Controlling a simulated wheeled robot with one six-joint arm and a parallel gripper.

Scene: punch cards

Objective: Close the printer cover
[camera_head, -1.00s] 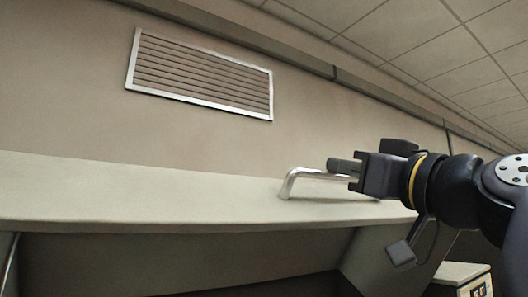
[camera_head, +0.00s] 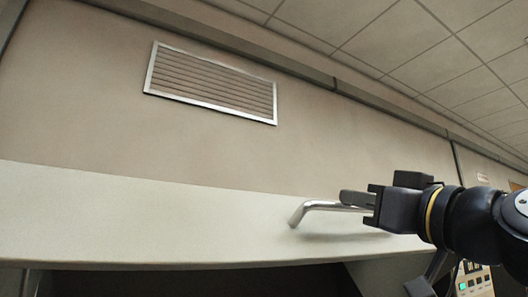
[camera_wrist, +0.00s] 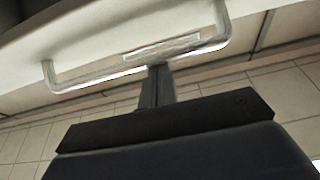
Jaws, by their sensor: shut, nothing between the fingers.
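The printer cover (camera_head: 130,225) is a wide pale panel across the lower part of the head view, with a dark opening below its front edge. A silver bar handle (camera_head: 305,211) stands out from it, and its bar also shows in the wrist view (camera_wrist: 95,82). My gripper (camera_head: 357,197) is shut and empty at the handle's right part. In the wrist view my closed fingers (camera_wrist: 157,72) reach up to the middle of the bar. Whether they touch it I cannot tell. The handle's right end is hidden behind my gripper in the head view.
A vent grille (camera_head: 212,82) is on the beige wall behind. A control panel (camera_head: 473,280) with a lit green button shows at the lower right, partly behind my arm. The space above the cover on the left is clear.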

